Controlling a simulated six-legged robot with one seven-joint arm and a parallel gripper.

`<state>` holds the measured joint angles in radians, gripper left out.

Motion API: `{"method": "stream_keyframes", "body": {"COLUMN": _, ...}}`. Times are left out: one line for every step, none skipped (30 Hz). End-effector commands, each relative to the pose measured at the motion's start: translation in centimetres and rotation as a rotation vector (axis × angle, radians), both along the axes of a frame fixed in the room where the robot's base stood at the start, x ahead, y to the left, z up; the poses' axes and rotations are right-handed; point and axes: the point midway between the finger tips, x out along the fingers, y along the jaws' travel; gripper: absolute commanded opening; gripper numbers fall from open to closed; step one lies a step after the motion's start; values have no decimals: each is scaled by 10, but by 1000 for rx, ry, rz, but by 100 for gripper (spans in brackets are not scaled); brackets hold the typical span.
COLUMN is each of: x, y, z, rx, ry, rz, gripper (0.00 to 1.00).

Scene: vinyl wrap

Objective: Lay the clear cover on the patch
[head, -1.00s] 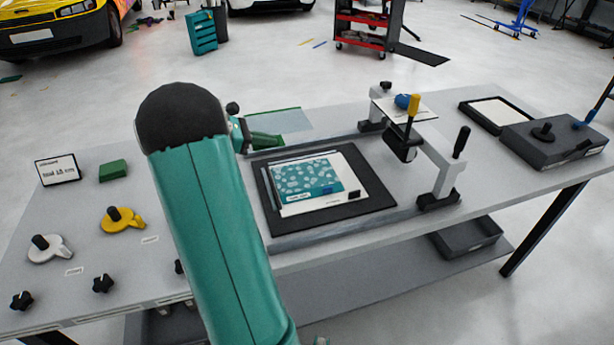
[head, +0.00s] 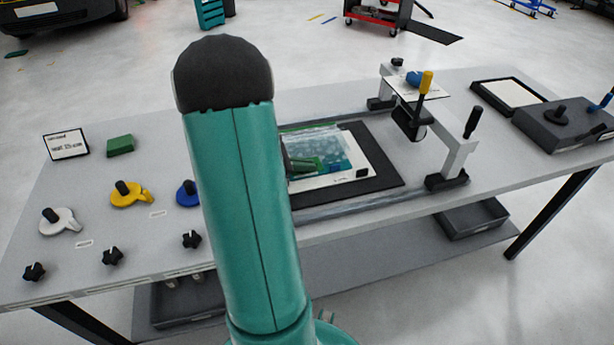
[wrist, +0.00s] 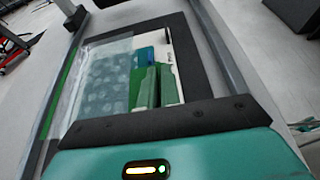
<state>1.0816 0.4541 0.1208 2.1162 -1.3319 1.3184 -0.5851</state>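The patch (head: 335,178), a white card with a teal, pale-spotted print, lies on a black mat (head: 380,185). The clear cover (head: 318,141), a see-through sheet with a green edge, is over the print's far left part; it also shows in the wrist view (wrist: 98,85). I cannot tell whether it touches the patch. My gripper (head: 306,164), partly hidden behind my arm, is over the patch. In the wrist view its green fingers (wrist: 153,85) are close together at the sheet's edge and appear shut on it.
Further right are a black-framed tray (head: 509,93) and a dark box (head: 560,125). White (head: 60,222), yellow (head: 130,194) and blue (head: 187,193) handled pieces sit at left.

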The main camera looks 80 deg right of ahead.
Motion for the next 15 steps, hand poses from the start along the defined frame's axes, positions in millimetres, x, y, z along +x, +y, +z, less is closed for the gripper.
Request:
{"method": "stream_keyframes", "body": {"x": -2, "y": 1, "z": -4, "rx": 3, "ry": 2, "rz": 0, "gripper": 0}}
{"method": "stream_keyframes", "body": {"x": -4, "y": 3, "z": -7, "rx": 4, "ry": 2, "rz": 0, "gripper": 0}}
{"method": "stream_keyframes", "body": {"x": -7, "y": 4, "z": -11, "rx": 4, "ry": 2, "rz": 0, "gripper": 0}}
{"method": "stream_keyframes", "body": {"x": -9, "y": 5, "z": -15, "rx": 5, "ry": 3, "rz": -1, "gripper": 0}}
{"method": "stream_keyframes", "body": {"x": -8, "y": 4, "z": -21, "rx": 6, "ry": 3, "rz": 0, "gripper": 0}}
{"method": "stream_keyframes", "body": {"x": -7, "y": 4, "z": -28, "rx": 5, "ry": 2, "rz": -1, "gripper": 0}}
{"method": "stream_keyframes", "body": {"x": -7, "y": 4, "z": -32, "rx": 6, "ry": 2, "rz": 0, "gripper": 0}}
{"method": "stream_keyframes", "body": {"x": -7, "y": 4, "z": -35, "rx": 4, "ry": 1, "rz": 1, "gripper": 0}}
{"method": "stream_keyframes", "body": {"x": -6, "y": 4, "z": -39, "rx": 2, "ry": 1, "rz": 1, "gripper": 0}}
{"method": "stream_keyframes", "body": {"x": -6, "y": 4, "z": -41, "rx": 2, "ry": 1, "rz": 1, "gripper": 0}}
{"method": "stream_keyframes", "body": {"x": -6, "y": 4, "z": -41, "rx": 2, "ry": 1, "rz": 1, "gripper": 0}}
{"method": "stream_keyframes", "body": {"x": -6, "y": 4, "z": -41, "rx": 1, "ry": 0, "rz": 0, "gripper": 0}}
{"method": "stream_keyframes", "body": {"x": -6, "y": 4, "z": -41, "rx": 0, "ry": 0, "rz": 0, "gripper": 0}}
{"method": "stream_keyframes", "body": {"x": -6, "y": 4, "z": -41, "rx": 0, "ry": 0, "rz": 1, "gripper": 0}}
{"method": "stream_keyframes", "body": {"x": -6, "y": 4, "z": -41, "rx": 0, "ry": 0, "rz": 0, "gripper": 0}}
